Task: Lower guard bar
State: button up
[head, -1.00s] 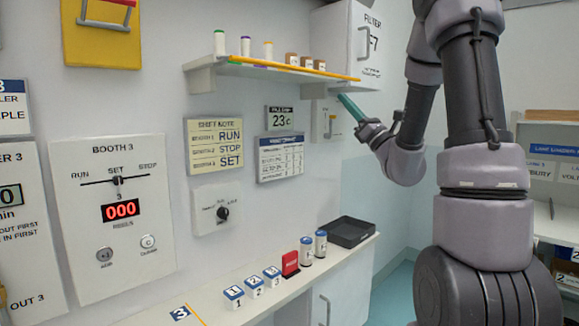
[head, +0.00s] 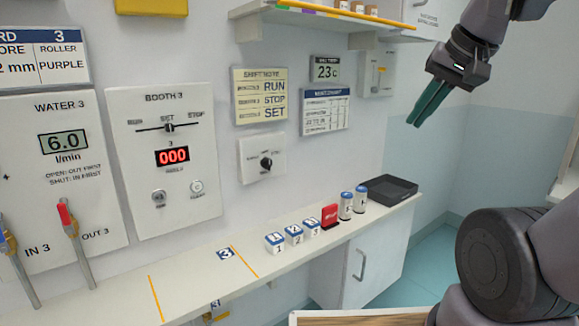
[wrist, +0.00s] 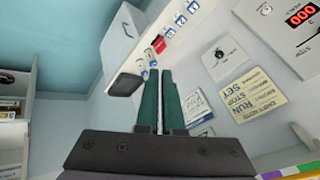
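A thin yellow bar (head: 325,11) runs along the front edge of the wall shelf (head: 290,17) at the top of the head view, cut by the frame's edge. Nothing is labelled as a guard bar, so I cannot tell whether this is it. My gripper (head: 418,122) is in the air right of and below the shelf, pointing down and left. Its teal fingers lie close together with nothing held between them. In the wrist view my gripper (wrist: 160,71) also shows closed, with a thin pale line between the fingers.
The counter (head: 190,272) along the wall carries numbered blocks, a red block (head: 330,214), two white canisters and a black tray (head: 388,188). Left are the Booth 3 panel (head: 165,205) and a red-handled valve lever (head: 66,217). The air between my gripper and the wall looks clear.

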jog(key=o, duration=0.5)
jog(key=shift+w+d+r+t, duration=0.15)
jog(key=shift+d+r+t, duration=0.15)
jog(key=shift+d+r, duration=0.05)
jog(key=w+a+r+g+y, duration=0.2)
jog(key=w+a+g+y, duration=0.15)
jog(key=w+a, duration=0.25)
jog(key=t+y, duration=0.7)
jog(key=y, duration=0.6)
send_near(358, 15)
jog(key=w+a+r, duration=0.1)
jog(key=w+a, duration=0.1)
jog(key=w, duration=0.1)
jog(key=w+a+r, duration=0.1)
jog(key=w+a, duration=0.1)
jog(key=w, duration=0.1)
jog(key=w+a+r, duration=0.2)
jog(key=w+a, duration=0.1)
jog(key=shift+w+r, duration=0.1)
jog(key=shift+w, duration=0.3)
grip_shut()
